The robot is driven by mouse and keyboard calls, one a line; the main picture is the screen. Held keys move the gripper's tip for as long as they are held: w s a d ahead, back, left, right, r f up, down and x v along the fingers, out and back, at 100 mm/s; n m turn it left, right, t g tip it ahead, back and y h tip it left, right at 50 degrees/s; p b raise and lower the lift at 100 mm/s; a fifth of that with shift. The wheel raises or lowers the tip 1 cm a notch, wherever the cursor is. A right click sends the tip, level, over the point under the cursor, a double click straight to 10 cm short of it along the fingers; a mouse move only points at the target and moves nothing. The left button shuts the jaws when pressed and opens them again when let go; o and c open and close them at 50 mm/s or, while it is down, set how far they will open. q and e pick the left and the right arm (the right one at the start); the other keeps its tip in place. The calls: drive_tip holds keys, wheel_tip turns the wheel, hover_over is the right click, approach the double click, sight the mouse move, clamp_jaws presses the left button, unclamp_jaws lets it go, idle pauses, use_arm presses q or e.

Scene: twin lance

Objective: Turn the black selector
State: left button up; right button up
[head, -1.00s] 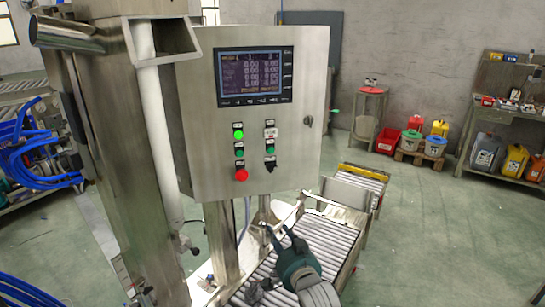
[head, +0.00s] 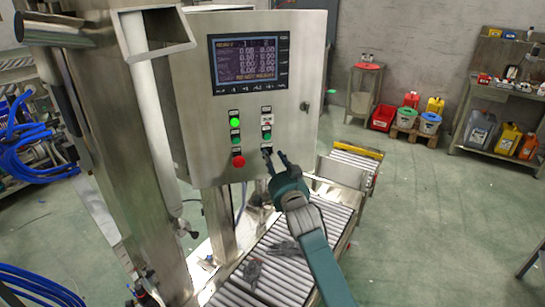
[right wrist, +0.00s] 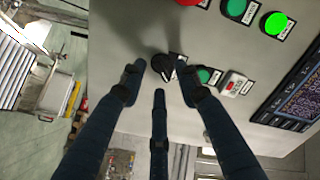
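The black selector (right wrist: 163,66) is a round dark knob with a label plate beside it, low on the steel control cabinet (head: 190,150). In the head view my right gripper's fingers mostly hide it. My right gripper (head: 275,153) is open and empty in front of it. In the right wrist view the right gripper (right wrist: 164,76) has one finger on either side of the knob and a third below it. The fingertips look apart from the knob; the exact gap is hard to tell. My left gripper is not in view.
Beside the selector are a green button (right wrist: 209,76), a green lamp (head: 234,122) and a red button (head: 238,161). A display (head: 249,63) sits above. A roller conveyor (head: 270,265) runs below the cabinet. A steel column (head: 120,130) stands at left.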

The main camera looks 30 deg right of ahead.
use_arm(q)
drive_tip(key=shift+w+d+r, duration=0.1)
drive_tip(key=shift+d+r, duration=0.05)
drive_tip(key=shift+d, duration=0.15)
use_arm(e)
drive_tip(key=shift+w+d, duration=0.15)
drive_tip(key=shift+w, duration=0.25)
drive_tip(key=shift+c, duration=0.3)
clamp_jaws()
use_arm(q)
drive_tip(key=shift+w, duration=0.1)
